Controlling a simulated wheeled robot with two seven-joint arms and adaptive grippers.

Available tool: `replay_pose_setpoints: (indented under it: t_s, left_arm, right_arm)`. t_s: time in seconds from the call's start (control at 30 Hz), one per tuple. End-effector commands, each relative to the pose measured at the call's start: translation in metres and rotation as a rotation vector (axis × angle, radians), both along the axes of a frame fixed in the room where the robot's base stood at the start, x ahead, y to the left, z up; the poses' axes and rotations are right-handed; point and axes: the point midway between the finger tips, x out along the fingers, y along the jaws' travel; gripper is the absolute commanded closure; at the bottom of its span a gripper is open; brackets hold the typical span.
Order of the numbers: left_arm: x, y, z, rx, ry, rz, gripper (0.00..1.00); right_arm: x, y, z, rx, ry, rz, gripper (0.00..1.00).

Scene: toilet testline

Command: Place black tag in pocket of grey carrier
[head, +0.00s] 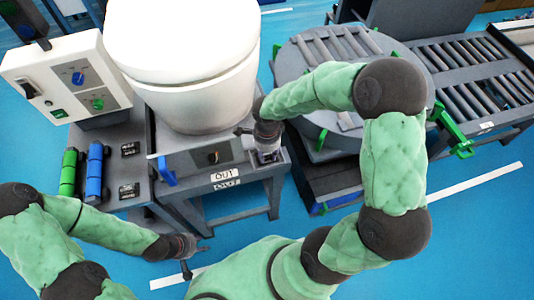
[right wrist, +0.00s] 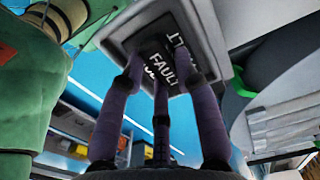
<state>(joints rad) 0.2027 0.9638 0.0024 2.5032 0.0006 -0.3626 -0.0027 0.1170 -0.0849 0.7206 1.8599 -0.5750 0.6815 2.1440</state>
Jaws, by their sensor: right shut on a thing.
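My right gripper (head: 266,150) is over the front right corner of the grey carrier (head: 190,160) under the white toilet. In the right wrist view its fingers (right wrist: 165,80) are shut on a black tag (right wrist: 160,62) with white "FAULT" lettering. A square grey rim (right wrist: 125,28) shows around the tag there. I cannot tell whether the tag is seated inside it or only in front of it. In the head view the gripper mostly hides the tag. My left gripper (head: 193,258) is open and empty, low in front of the stand.
Two other black tags (head: 130,149) (head: 128,190) lie on the grey side table (head: 125,170), beside green (head: 69,172) and blue (head: 95,170) cylinders. A control box (head: 70,80) stands behind. A round turntable (head: 300,60) and roller conveyor (head: 480,75) are at right.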

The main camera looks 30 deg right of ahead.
Motion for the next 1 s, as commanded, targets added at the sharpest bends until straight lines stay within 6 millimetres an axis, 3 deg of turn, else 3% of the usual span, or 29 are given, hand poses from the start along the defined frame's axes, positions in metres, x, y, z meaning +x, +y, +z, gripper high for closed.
replay_pose_setpoints:
  t_s: [0.23, 0.27, 0.3, 0.73, 1.0]
  left_arm:
    - [0.0, 0.0, -0.004, 0.0, 0.0, 0.0, 0.6]
    - [0.0, 0.0, -0.004, 0.0, 0.0, 0.0, 0.6]
    - [0.0, 0.0, -0.003, 0.0, 0.0, 0.0, 0.6]
    - [0.0, 0.0, 0.002, 0.0, 0.0, 0.0, 0.6]
    - [0.0, 0.0, 0.014, 0.0, 0.0, 0.0, 0.6]
  right_arm:
    - [0.0, 0.0, -0.003, 0.0, 0.0, 0.0, 0.91]
    - [0.0, 0.0, -0.003, 0.0, 0.0, 0.0, 0.66]
    - [0.0, 0.0, -0.002, 0.0, 0.0, 0.0, 0.59]
    - [0.0, 0.0, 0.002, 0.0, 0.001, 0.0, 0.59]
    - [0.001, 0.0, 0.049, -0.001, -0.004, 0.0, 0.59]
